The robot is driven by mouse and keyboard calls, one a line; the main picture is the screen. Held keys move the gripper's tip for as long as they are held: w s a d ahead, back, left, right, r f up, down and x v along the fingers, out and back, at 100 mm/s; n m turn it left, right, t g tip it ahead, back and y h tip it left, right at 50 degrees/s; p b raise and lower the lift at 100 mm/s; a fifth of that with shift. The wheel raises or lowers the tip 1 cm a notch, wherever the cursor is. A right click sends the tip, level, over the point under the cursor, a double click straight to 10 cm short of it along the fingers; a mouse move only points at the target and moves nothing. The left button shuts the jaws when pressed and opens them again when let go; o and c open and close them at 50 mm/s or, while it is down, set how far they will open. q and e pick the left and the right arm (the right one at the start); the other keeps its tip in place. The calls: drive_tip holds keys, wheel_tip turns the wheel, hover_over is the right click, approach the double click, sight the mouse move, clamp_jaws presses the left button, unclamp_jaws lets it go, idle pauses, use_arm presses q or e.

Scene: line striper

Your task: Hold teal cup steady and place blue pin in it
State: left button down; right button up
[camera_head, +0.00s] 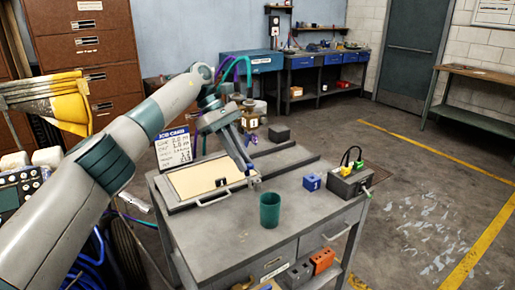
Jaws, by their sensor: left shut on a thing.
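The teal cup (270,211) stands upright near the front edge of the grey workbench. My left arm comes in from the left, and my left gripper (251,173) points down just behind and left of the cup's rim. It is shut on a small blue-grey thing (254,184); it is too small here to tell for sure that it is the blue pin. The held thing is apart from the cup's inside, and I cannot tell whether it touches the rim. My right gripper is not in view, and nothing visible holds the cup.
A blue block (311,183) and a dark box with a handle (350,182) stand right of the cup. A tan panel (200,179) and a sign (173,147) are at the left. Drawers and a lower shelf with an orange block (322,261) lie below.

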use_arm(q)
drive_tip(key=w+d+r+n+t+h+b, duration=0.1)
drive_tip(key=w+d+n+t+h, duration=0.1)
drive_tip(key=w+d+n+t, duration=0.1)
drive_tip(key=shift+w+d+n+b, duration=0.3)
drive_tip(key=shift+w+d+n, duration=0.2)
drive_tip(key=shift+w+n, duration=0.95)
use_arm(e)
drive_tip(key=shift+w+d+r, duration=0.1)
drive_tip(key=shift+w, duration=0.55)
use_arm(q)
drive_tip(key=shift+w, duration=0.1)
